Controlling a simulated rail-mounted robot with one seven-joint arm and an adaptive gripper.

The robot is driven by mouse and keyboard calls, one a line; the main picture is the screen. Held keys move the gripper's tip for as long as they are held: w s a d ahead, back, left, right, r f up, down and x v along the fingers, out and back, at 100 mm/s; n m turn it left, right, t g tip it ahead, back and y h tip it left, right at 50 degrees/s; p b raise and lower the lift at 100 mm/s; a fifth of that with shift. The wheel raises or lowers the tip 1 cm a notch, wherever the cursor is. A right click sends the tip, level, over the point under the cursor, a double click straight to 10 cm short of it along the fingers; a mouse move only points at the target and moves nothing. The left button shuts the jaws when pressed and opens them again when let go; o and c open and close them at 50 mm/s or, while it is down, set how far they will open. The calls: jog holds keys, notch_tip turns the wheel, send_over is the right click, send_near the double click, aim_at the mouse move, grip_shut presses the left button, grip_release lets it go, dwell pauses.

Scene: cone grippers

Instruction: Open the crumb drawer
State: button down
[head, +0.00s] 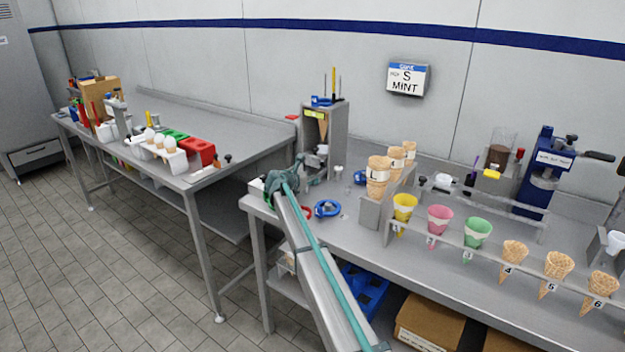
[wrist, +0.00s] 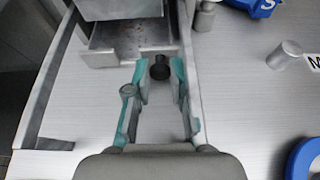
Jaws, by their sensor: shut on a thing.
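The crumb drawer (wrist: 128,42) is a grey metal tray with dark specks on its floor, seen at the top of the wrist view. It stands partly out of its housing, with its inside showing. A round black knob (wrist: 160,69) is at its front. My gripper (wrist: 161,76) is shut on this knob, one teal-edged fingertip on each side. In the head view my gripper (head: 297,166) is at the foot of the grey cone dispenser (head: 340,133). My gripper and arm hide most of the drawer there.
A blue ring (head: 327,208) lies on the steel bench right of my arm. A rack of cones (head: 377,177) stands further right. In the wrist view a small metal cylinder (wrist: 284,55) stands to the right, and a raised metal edge (wrist: 48,80) runs along the left.

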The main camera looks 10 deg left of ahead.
jog(key=c, duration=1)
grip_release()
jog(key=v, duration=1.2)
jog(key=shift+a, duration=0.1)
